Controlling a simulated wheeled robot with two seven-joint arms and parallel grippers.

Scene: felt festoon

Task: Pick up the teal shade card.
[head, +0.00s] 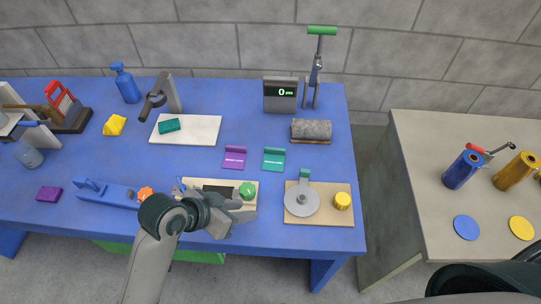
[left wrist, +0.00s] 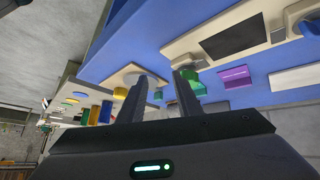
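The teal shade card (head: 273,160) lies on the blue table, just right of a purple card (head: 234,158), with a raised strip along its far edge. My left gripper (head: 245,212) is nearer the front edge, over the beige board with the green knob, apart from the card and to its lower left. In the left wrist view the left gripper's fingers (left wrist: 158,95) stand apart with nothing clearly held between them. The purple card also shows in the left wrist view (left wrist: 237,76). My right gripper is not in view.
A board with a grey disc (head: 301,201) and a yellow knob stands right of the gripper. A grey roll (head: 311,129) lies behind the teal card to the right. The blue table (head: 255,127) is clear behind the cards.

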